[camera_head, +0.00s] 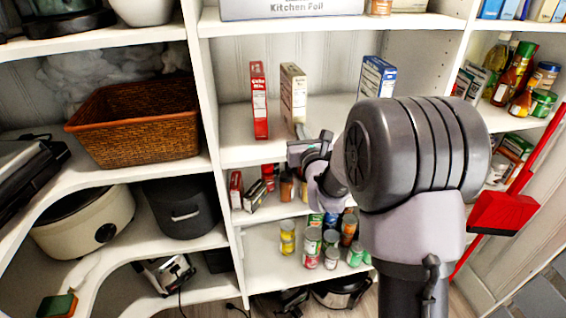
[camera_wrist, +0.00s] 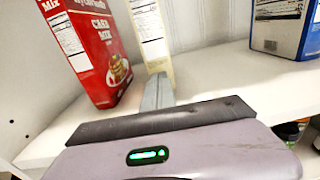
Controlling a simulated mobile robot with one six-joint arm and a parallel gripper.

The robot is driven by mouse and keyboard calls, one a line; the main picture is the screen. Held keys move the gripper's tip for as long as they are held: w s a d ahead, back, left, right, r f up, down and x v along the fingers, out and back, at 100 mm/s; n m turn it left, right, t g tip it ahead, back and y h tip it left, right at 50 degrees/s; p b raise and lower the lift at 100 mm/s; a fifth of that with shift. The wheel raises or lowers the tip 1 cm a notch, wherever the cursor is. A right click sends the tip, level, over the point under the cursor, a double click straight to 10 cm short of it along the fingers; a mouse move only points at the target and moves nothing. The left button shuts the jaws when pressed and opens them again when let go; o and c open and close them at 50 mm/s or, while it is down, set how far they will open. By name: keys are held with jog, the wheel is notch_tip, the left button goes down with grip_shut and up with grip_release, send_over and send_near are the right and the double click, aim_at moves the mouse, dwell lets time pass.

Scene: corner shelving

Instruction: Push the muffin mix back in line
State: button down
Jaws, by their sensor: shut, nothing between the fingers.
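A cream box (camera_head: 293,95) stands upright on the middle shelf between a red cake mix box (camera_head: 259,100) and a blue box (camera_head: 375,78). I cannot read "muffin mix" on any box. In the wrist view the cream box (camera_wrist: 152,35) is just beyond my fingertips, with the red box (camera_wrist: 90,50) to its left and the blue box (camera_wrist: 283,25) to the right. My gripper (camera_wrist: 158,90) is shut and empty, low at the front of the cream box. Whether it touches the box is unclear. My gripper also shows in the head view (camera_head: 301,131), partly hidden by my arm.
The shelf board (camera_head: 235,145) has bare room between the cream and blue boxes. A white upright (camera_head: 205,100) stands left of the red box. Cans and jars (camera_head: 312,240) crowd the shelves below. A wicker basket (camera_head: 135,120) sits on the left shelf.

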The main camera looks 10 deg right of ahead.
jog(key=s+b, duration=0.7)
jog(key=s, duration=1)
jog(key=s+a+f+n+g+y, duration=0.1)
jog(key=s+a+f+n+g, duration=0.2)
jog(key=s+n, duration=0.5)
jog(key=s+a+f+n+g, duration=0.2)
jog(key=s+a+n+g, duration=0.2)
jog(key=s+n, duration=0.4)
jog(key=s+a+f+n+g+y, duration=0.1)
jog(key=s+a+f+n+g, duration=0.2)
jog(key=n, duration=1.3)
jog(key=s+g, duration=0.2)
jog(key=s, duration=0.3)
jog(key=shift+s+a+f+y, duration=0.25)
jog(key=shift+s+f+y, duration=0.05)
jog(key=shift+s, duration=0.05)
